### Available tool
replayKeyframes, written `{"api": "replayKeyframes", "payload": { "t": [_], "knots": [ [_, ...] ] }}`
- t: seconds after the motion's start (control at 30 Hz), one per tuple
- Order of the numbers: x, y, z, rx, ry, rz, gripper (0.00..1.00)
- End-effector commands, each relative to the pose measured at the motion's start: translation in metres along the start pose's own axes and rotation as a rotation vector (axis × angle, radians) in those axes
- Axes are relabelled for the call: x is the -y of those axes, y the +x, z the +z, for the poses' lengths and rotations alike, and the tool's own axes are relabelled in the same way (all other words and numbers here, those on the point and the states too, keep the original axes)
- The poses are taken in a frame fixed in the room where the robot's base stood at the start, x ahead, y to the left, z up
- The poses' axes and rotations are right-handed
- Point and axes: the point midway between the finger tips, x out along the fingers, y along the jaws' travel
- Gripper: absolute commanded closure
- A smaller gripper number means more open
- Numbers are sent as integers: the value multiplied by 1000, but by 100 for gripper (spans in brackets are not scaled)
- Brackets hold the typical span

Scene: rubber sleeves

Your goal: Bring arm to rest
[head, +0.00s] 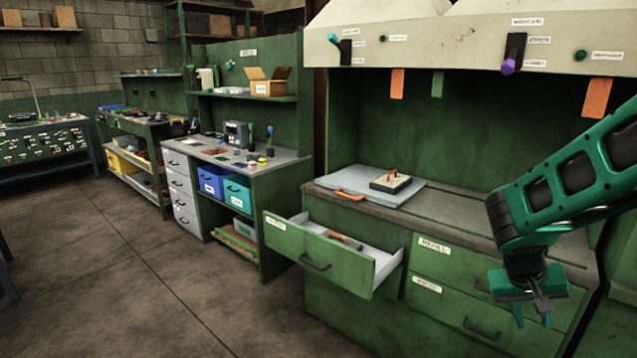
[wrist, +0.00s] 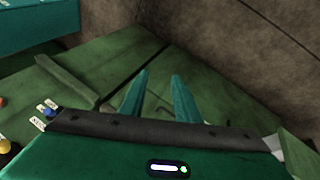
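My gripper (head: 533,322) hangs at the right of the head view, fingers down, in front of the green workbench (head: 455,262) and its drawer fronts. My green and black arm reaches in from the right edge above it. In the wrist view the two green fingers (wrist: 161,76) stand apart with nothing between them. The gripper is open and empty, and I see no contact with the bench.
An open drawer (head: 318,263) juts out left of my gripper, with an orange-and-dark tool inside. A grey board (head: 350,187) and a small box with a handle (head: 390,182) lie on the worktop. A hood (head: 440,42) overhangs it. The floor at left is clear.

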Motion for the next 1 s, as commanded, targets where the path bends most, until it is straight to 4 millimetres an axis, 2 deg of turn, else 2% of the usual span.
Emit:
{"api": "replayKeyframes", "payload": {
  "t": [0.03, 0.1, 0.3, 0.5, 0.6, 0.77, 1.0],
  "knots": [
    [-13, -7, 14, 32, 35, -32, 71],
    [-25, -16, 35, 80, 65, -76, 71],
    [-50, -46, 95, 194, 138, -202, 71],
    [-63, -77, 153, 276, 176, -315, 71],
    [-65, -89, 174, 300, 183, -353, 71],
    [-67, -98, 191, 321, 183, -385, 71],
    [-66, -100, 194, 325, 182, -390, 71]
  ]
}}
